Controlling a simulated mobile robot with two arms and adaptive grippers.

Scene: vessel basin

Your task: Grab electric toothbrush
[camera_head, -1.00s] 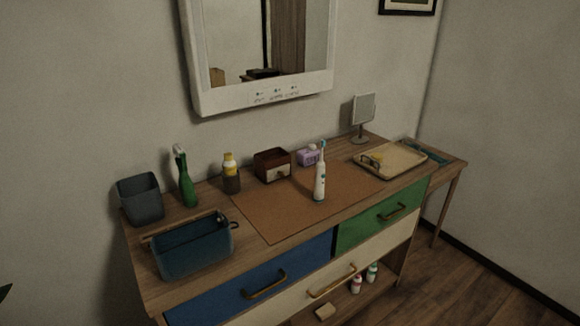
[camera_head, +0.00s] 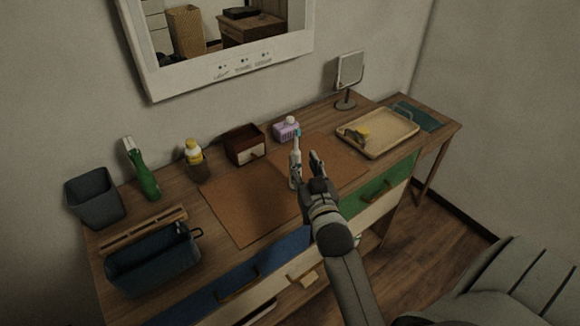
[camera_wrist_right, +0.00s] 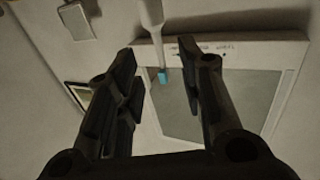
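The electric toothbrush (camera_head: 295,152) is white with a blue head and stands upright on the brown mat (camera_head: 240,212) on the dresser. My right gripper (camera_head: 307,170) is close to it, coming from the front right, and partly hides its lower body. In the right wrist view, the toothbrush (camera_wrist_right: 151,14) shows its white neck and blue head in the gap between the two spread fingers of my right gripper (camera_wrist_right: 159,62). The fingers are open, with no visible contact; how deep the brush sits between them is unclear. My left gripper is not in view.
A purple soap bottle (camera_head: 286,129) and a small brown drawer box (camera_head: 245,146) stand behind the toothbrush. A wooden tray (camera_head: 378,143) and stand mirror (camera_head: 348,75) are at the right. A blue basket (camera_head: 152,270), grey bin (camera_head: 94,198), green bottle (camera_head: 142,170) and yellow-capped bottle (camera_head: 196,160) are at the left.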

